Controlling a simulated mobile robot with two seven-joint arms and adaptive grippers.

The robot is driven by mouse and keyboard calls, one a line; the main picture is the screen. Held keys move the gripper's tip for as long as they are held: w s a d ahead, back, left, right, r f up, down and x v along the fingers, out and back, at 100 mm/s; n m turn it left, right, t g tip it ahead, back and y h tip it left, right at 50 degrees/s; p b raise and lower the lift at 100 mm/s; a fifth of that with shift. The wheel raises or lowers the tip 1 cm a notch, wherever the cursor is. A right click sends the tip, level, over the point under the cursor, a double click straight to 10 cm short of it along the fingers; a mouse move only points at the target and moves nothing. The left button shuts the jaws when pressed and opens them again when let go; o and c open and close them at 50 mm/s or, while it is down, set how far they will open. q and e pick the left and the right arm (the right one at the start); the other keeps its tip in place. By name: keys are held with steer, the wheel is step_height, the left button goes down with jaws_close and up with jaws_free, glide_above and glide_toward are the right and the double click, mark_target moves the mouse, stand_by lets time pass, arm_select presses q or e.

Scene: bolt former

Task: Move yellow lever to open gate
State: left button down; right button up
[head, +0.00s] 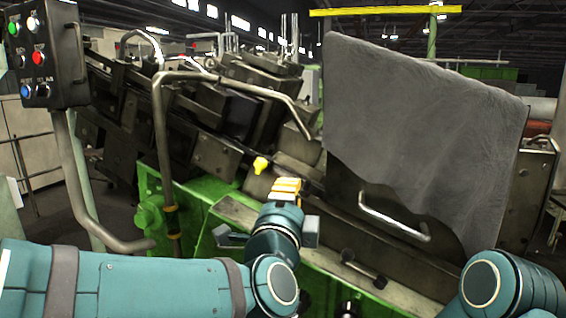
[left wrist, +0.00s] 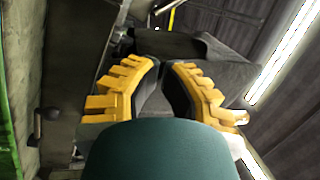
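A small yellow lever knob (head: 260,165) sits on the dark machine near the middle of the head view. My left gripper (head: 287,186), with yellow-orange finger pads, is just below and to the right of the knob, apart from it in the picture. In the left wrist view my left gripper's fingers (left wrist: 162,66) come together at the tips, with nothing seen held between them. The yellow knob cannot be made out in that view. My right arm shows at the lower right of the head view, but its gripper is out of view.
A large grey panel (head: 420,120) with a metal handle (head: 393,218) stands right of my left gripper. A bent pipe handle (head: 215,78) arches over the machine on the left. A control box (head: 45,55) with coloured buttons hangs at upper left. The green machine frame (head: 205,205) lies below.

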arm_select(q)
steer(key=w+a+r, duration=0.1)
steer(key=w+a, duration=0.1)
steer(key=w, duration=0.6)
steer(key=shift+w+r+p, duration=0.3)
steer(key=shift+w+p, duration=0.1)
steer(key=shift+p, duration=0.05)
arm_select(e)
steer(key=shift+s+r, duration=0.15)
steer(key=shift+r, duration=0.3)
